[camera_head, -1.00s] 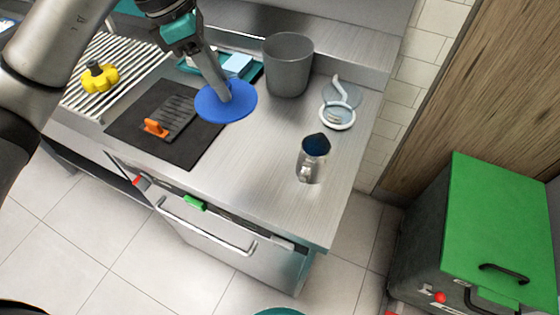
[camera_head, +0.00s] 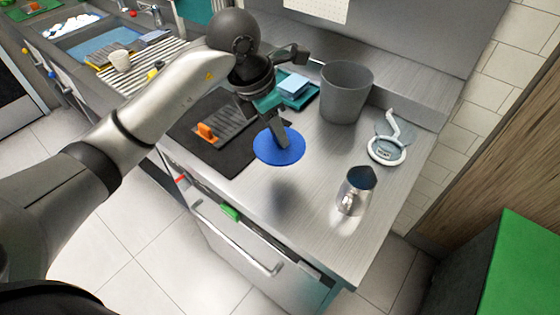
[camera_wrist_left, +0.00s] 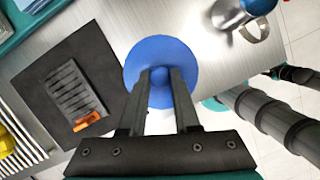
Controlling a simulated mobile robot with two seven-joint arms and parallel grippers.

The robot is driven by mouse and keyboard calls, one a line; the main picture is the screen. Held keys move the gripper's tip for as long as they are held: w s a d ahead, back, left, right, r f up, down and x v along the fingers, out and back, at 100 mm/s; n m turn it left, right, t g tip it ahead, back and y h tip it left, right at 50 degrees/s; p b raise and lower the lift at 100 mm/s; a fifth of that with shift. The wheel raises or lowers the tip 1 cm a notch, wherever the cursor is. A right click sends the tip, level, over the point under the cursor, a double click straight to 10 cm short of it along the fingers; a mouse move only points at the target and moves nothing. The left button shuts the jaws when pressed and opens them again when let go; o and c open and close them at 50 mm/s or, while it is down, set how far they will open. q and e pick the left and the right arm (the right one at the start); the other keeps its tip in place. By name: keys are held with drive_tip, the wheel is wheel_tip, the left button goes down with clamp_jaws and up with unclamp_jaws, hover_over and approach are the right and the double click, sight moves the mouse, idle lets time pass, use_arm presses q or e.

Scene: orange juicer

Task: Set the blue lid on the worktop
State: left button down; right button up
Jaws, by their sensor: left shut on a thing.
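The round blue lid (camera_head: 290,152) is held flat over the steel worktop (camera_head: 300,235), by the right edge of the black mat. A soft shadow lies on the worktop below it, so it appears a little above the surface. My left gripper (camera_head: 281,136) comes down from above and is shut on the lid's central knob. The left wrist view shows the lid (camera_wrist_left: 160,48) beneath the gripper (camera_wrist_left: 160,78), with the knob between the fingertips. The worktop under the lid is hidden.
A grey bin (camera_head: 346,95) stands behind. The black mat (camera_head: 225,155) bears an orange-handled grater (camera_head: 206,131). Bare worktop lies between lid and moka pot.

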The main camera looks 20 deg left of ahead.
use_arm(q)
wheel_tip(320, 180, down, 9)
drive_tip(key=shift+r+b, duration=0.2)
drive_tip(key=shift+b, duration=0.2)
drive_tip(key=shift+f, duration=0.15)
drive_tip(key=c, duration=0.6)
unclamp_jaws()
drive_tip(key=shift+c, duration=0.2)
drive_tip(key=shift+r, duration=0.3)
drive_tip(key=p+v, duration=0.1)
drive_tip(key=v, duration=1)
drive_tip(key=shift+a+r, duration=0.15)
drive_tip(key=shift+r, duration=0.2)
